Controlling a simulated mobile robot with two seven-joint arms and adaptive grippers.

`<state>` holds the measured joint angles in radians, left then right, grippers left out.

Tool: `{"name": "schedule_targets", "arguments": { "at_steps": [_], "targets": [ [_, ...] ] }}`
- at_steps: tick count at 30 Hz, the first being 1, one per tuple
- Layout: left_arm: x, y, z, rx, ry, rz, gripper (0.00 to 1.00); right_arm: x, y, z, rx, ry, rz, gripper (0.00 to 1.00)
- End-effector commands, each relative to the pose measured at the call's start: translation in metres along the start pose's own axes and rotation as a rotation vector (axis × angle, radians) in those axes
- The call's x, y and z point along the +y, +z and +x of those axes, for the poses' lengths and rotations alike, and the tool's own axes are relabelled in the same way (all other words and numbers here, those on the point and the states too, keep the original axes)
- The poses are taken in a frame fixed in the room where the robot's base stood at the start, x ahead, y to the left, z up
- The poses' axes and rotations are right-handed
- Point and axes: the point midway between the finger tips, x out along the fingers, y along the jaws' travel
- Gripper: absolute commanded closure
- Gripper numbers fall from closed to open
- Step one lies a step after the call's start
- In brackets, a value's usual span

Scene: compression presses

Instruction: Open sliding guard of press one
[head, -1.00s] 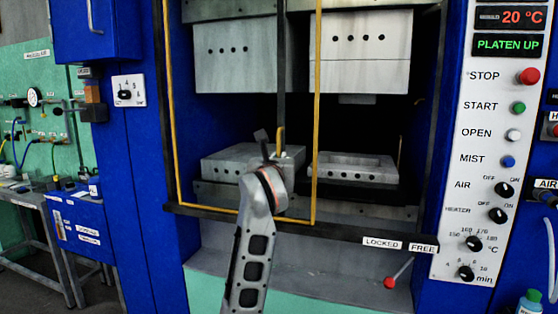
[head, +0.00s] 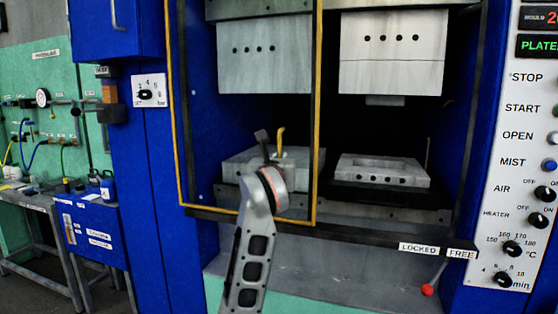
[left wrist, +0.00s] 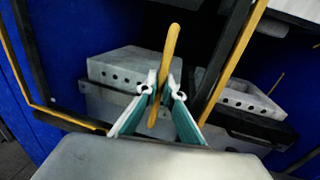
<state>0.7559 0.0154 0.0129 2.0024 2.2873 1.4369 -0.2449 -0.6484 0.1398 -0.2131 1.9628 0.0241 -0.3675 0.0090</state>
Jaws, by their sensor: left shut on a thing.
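The sliding guard (head: 181,150) of the press is a yellow-edged frame across the left part of the press opening. Its right upright stands between the two mould stacks, leaving the right stack uncovered. A yellow handle bar (head: 281,140) rises at my left gripper (head: 270,152). In the left wrist view the handle (left wrist: 170,50) stands slightly tilted between the two teal-sided fingers (left wrist: 157,100), which are shut on it. My right gripper is not in view.
The control panel (head: 515,190) stands at the right, and a dial plate (head: 149,91) is on the left blue column. A workbench (head: 38,199) stands at far left.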

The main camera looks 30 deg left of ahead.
Motion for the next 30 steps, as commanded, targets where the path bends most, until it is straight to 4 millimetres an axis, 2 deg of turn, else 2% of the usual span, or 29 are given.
{"name": "schedule_targets", "arguments": {
  "at_steps": [10,12,13,24,26,30],
  "targets": [
    [0.001,0.001,0.0,-0.002,0.001,0.0,1.0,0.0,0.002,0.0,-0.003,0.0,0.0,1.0],
    [0.001,0.001,0.0,-0.002,0.001,0.0,0.78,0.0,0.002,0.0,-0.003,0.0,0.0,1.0],
    [0.001,0.001,0.0,-0.002,0.001,0.0,0.76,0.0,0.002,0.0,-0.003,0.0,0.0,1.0],
    [0.0,0.0,-0.003,-0.001,0.0,0.0,0.76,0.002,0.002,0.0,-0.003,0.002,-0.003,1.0],
    [0.0,0.0,-0.007,0.0,0.0,0.001,0.76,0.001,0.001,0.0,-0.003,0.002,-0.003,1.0],
    [0.0,0.0,-0.028,-0.002,-0.001,-0.002,0.76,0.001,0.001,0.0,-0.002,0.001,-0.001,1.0]
  ]
}}
